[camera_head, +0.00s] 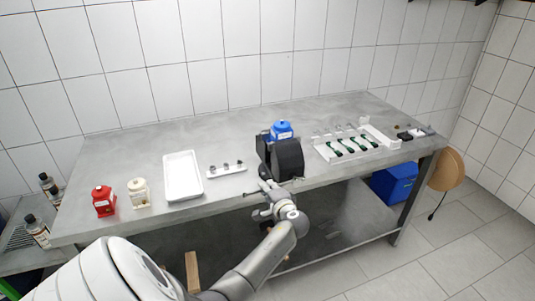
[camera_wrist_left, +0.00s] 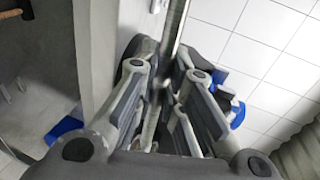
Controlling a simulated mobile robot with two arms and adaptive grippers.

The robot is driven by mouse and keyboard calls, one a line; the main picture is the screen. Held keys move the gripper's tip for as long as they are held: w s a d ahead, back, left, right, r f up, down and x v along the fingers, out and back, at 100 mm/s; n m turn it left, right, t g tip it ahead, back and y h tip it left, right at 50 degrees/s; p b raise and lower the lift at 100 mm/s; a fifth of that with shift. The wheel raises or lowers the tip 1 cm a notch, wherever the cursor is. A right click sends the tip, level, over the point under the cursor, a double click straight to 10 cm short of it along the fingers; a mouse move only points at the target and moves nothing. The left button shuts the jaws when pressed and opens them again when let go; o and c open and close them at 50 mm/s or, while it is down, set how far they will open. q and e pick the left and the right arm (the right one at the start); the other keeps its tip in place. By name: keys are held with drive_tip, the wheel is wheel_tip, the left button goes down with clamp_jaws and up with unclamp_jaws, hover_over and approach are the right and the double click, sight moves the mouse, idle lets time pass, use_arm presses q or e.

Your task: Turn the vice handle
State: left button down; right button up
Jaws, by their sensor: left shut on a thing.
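The dark vice (camera_head: 288,158) stands at the front edge of the grey bench, with a blue pump part (camera_head: 281,130) at its top. My left gripper (camera_head: 265,190) is in front of the vice, at the bench's front edge. In the left wrist view, a shiny metal bar, the vice handle (camera_wrist_left: 176,22), runs down between the fingers of my left gripper (camera_wrist_left: 163,68), which are shut on it. My right gripper is not in view.
A white tray (camera_head: 183,175), a small holder with dark parts (camera_head: 227,169), a red bottle (camera_head: 104,201) and a cream bottle (camera_head: 139,193) stand left of the vice. A white rack (camera_head: 322,151) with green-handled tools lies right. A blue bin (camera_head: 394,184) is below the bench.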

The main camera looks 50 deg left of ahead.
use_arm(q)
drive_tip(key=shift+s+d+f, duration=0.15)
drive_tip(key=shift+d+f, duration=0.2)
drive_tip(key=shift+f, duration=0.2)
drive_tip(key=c, duration=1.8)
unclamp_jaws()
drive_tip(key=shift+o, duration=1)
drive_tip(key=shift+d+r, duration=0.2)
drive_tip(key=shift+r, duration=0.05)
drive_tip(key=shift+o, duration=0.4)
drive_tip(key=shift+d+r, duration=0.1)
drive_tip(key=shift+r, duration=0.2)
drive_tip(key=v, duration=1.2)
drive_tip(key=shift+f, duration=0.1)
